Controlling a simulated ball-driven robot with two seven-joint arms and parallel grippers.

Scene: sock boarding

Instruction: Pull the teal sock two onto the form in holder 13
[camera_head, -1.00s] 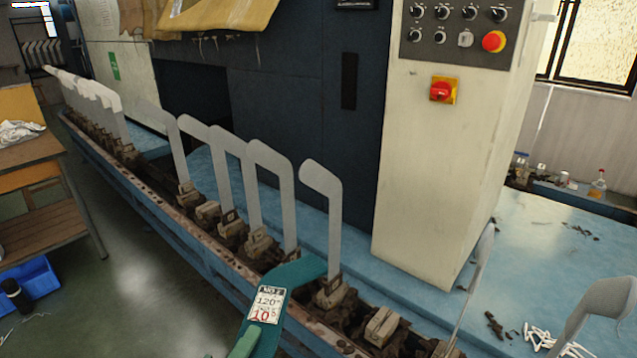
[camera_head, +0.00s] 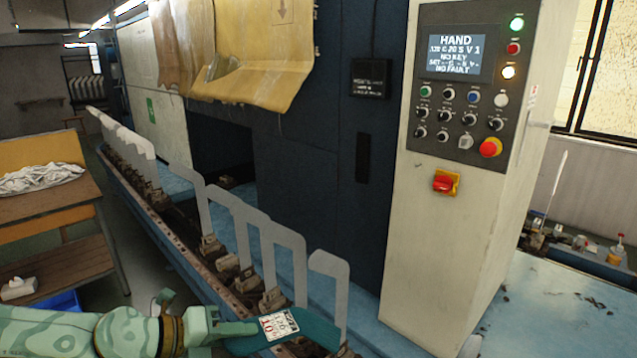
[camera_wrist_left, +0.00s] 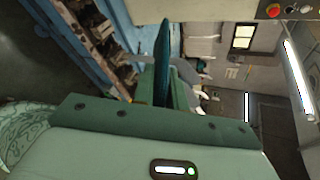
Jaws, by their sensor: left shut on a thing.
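The teal sock (camera_head: 310,331) is a flat, dark teal strip with a white printed label near its left end. My left gripper (camera_head: 236,330) is shut on that left end. The sock stretches right, toward the lower part of the nearest upright grey form (camera_head: 329,290). I cannot tell if it touches that form, and no holder number is readable. In the left wrist view the sock (camera_wrist_left: 163,55) stands edge-on, gripped between the green fingers (camera_wrist_left: 165,96). The form's holder is mostly hidden behind the sock and the frame's lower edge. My right gripper is out of view.
More grey forms (camera_head: 285,250) stand in a row on the blue rail to the left. A cream control cabinet (camera_head: 450,240) stands behind on the right. A wooden bench (camera_head: 45,205) with white cloth is at the left. The blue surface at right is mostly clear.

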